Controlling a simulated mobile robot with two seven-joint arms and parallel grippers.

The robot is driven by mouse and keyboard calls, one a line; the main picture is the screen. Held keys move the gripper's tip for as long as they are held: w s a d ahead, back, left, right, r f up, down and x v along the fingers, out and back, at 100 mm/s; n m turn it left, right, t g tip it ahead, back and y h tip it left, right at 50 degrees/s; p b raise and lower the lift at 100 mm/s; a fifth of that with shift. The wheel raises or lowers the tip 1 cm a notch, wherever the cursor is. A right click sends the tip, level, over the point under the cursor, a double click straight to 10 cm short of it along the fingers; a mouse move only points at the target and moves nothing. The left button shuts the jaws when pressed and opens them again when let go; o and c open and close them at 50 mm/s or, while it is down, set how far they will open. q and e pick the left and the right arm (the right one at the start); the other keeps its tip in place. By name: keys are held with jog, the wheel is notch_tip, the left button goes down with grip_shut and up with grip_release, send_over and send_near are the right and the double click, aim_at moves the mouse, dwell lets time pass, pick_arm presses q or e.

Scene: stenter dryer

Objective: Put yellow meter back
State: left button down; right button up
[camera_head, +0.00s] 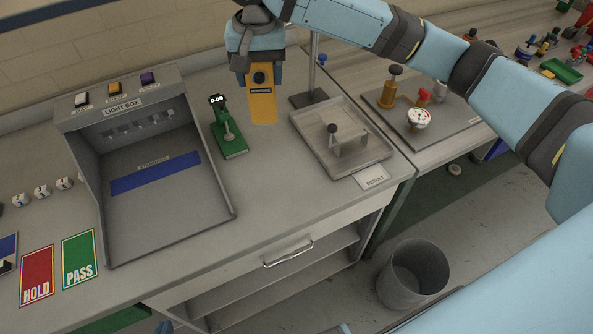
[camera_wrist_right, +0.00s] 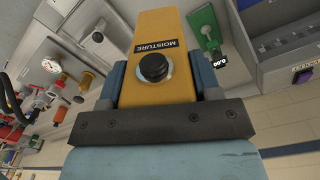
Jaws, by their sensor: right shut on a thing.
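The yellow meter (camera_head: 263,105), labelled MOISTURE with a black knob, is held by my right gripper (camera_head: 262,70). In the right wrist view, the meter (camera_wrist_right: 160,30) sits between the two blue fingers of that gripper (camera_wrist_right: 158,78). In the head view it appears over the bench between the green gauge and the shallow grey tray. I cannot tell whether its lower end touches the bench. A small part of what looks like my left gripper (camera_head: 165,326) shows at the bottom edge of the head view; its jaws cannot be made out.
A green gauge (camera_head: 229,140) with a small display stands left of the meter. The light box (camera_head: 170,215) is further left. The grey tray (camera_head: 375,152) with a knobbed fixture is to the right, near a stand base (camera_head: 308,98). Bare bench (camera_head: 275,185) lies in front.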

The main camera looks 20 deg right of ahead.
jog(key=shift+s+d, duration=0.1)
jog(key=shift+d, duration=0.25)
jog(key=shift+d+f, duration=0.15)
jog(key=shift+d, duration=0.05)
pick_arm(q)
jog(key=shift+d+r+p, duration=0.35)
jog(key=shift+r+p, duration=0.1)
jog(key=shift+p, duration=0.05)
pick_arm(e)
notch_tip(320, 180, down, 20)
pick_arm(q)
jog(key=shift+r, duration=0.15)
pick_arm(e)
jog(key=shift+a, duration=0.1)
jog(key=o, duration=1.1)
